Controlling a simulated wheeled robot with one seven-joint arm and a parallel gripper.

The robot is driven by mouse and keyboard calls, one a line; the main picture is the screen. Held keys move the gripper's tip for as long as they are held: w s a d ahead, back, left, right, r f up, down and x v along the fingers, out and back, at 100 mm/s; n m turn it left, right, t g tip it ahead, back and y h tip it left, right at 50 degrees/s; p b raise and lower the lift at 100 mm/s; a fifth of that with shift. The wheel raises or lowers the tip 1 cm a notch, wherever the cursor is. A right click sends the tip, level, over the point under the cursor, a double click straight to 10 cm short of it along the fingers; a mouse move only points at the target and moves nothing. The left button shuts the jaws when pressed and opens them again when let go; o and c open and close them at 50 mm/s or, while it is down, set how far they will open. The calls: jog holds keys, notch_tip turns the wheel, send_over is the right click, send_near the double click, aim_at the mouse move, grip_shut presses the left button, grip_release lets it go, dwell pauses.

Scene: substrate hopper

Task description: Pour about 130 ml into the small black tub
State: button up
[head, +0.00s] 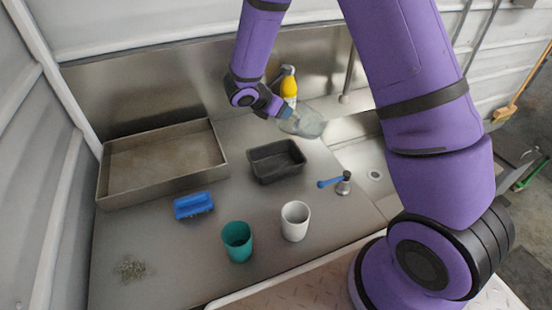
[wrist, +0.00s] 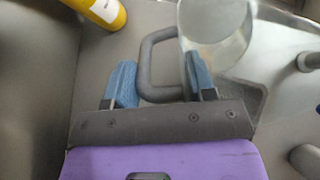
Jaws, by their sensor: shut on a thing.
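The small black tub (head: 262,175) sits on the steel bench near the middle in the head view. I see no clear contents in it. My gripper (head: 286,114) is above the bench, behind and slightly right of the tub. It is shut on a clear, greyish jug (head: 309,123). In the wrist view the blue fingertips (wrist: 161,88) stand either side of the jug's grey loop handle (wrist: 147,62). The clear jug body (wrist: 214,20) shows at the top. I cannot tell its fill level or its exact tilt.
A metal tray (head: 103,185) is left, a yellow bottle (head: 289,88) behind, a sink (head: 372,160) right. Grit (head: 131,268) lies front left.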

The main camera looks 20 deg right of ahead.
jog(key=shift+w+d+r+g+y, duration=0.2)
jog(key=shift+d+g+y, duration=0.15)
jog(key=shift+d+y, duration=0.4)
jog(key=shift+w+d+r+g+y, duration=0.15)
jog(key=shift+w+d+g+y, duration=0.2)
jog(key=shift+y, duration=0.65)
jog(key=shift+w+d+r+g+y, duration=0.15)
jog(key=shift+d+g+y, duration=0.15)
jog(key=shift+d+y, duration=0.45)
jog(key=shift+w+d+r+g+y+b, duration=0.2)
jog(key=shift+d+r+g+y+b, duration=0.3)
jog(key=shift+y, duration=0.6)
jog(key=shift+w+d+r+y, duration=0.2)
jog(key=shift+d+r+y, duration=0.3)
jog(key=shift+y, duration=0.3)
jog(key=shift+w, duration=0.1)
